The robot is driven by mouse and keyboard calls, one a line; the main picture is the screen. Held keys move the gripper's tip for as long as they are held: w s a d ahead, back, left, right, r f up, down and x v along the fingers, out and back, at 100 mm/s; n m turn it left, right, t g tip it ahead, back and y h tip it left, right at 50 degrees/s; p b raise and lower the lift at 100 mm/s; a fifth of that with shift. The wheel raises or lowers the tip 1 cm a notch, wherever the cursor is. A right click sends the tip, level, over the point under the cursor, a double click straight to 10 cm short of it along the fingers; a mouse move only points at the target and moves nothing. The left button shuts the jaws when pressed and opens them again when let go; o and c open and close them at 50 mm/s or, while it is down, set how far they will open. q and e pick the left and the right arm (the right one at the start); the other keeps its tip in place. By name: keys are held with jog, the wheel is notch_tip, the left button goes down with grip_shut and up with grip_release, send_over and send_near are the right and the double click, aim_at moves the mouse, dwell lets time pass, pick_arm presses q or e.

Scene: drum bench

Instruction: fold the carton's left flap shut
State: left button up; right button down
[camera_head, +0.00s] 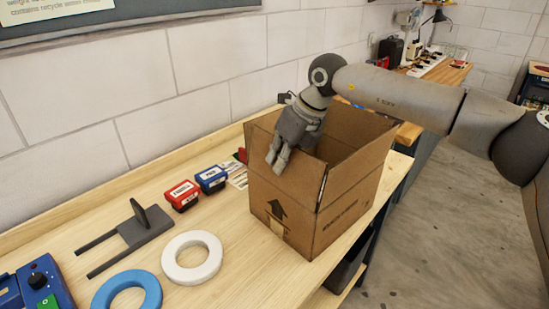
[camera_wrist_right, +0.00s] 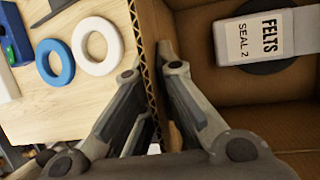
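The brown carton (camera_head: 350,205) stands on the bench with its top open and its flaps upright. Its left flap (camera_head: 258,150) rises above the side with the printed arrow. My right gripper (camera_head: 277,162) reaches down over this flap from above. In the right wrist view the flap's corrugated edge (camera_wrist_right: 143,40) runs between the two close-set fingertips of the right gripper (camera_wrist_right: 152,70), one outside and one inside. The fingers look closed on the board, partly hiding it. My left gripper is not in view.
A white ring (camera_head: 192,257), a blue ring (camera_head: 128,290) and a grey forked holder (camera_head: 135,232) lie left of the carton. A red box (camera_head: 181,194) and a blue box (camera_head: 210,179) sit near the wall. The bench's right edge is close beside the carton.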

jog(key=shift+w+d+f+m+g+y+p, duration=0.2)
jog(key=shift+w+d+g+y+p, duration=0.25)
jog(key=shift+y, duration=0.25)
jog(key=shift+w+d+f+m+g+y+p, duration=0.2)
jog(key=shift+d+g+y+p, duration=0.15)
jog(key=shift+g+y+p, duration=0.3)
jog(key=c, duration=2.2)
grip_release()
jog(key=o, duration=0.5)
jog(key=shift+r, duration=0.1)
jog(key=v, duration=1.2)
jog(key=shift+s, duration=0.1)
jog(key=shift+c, duration=0.5)
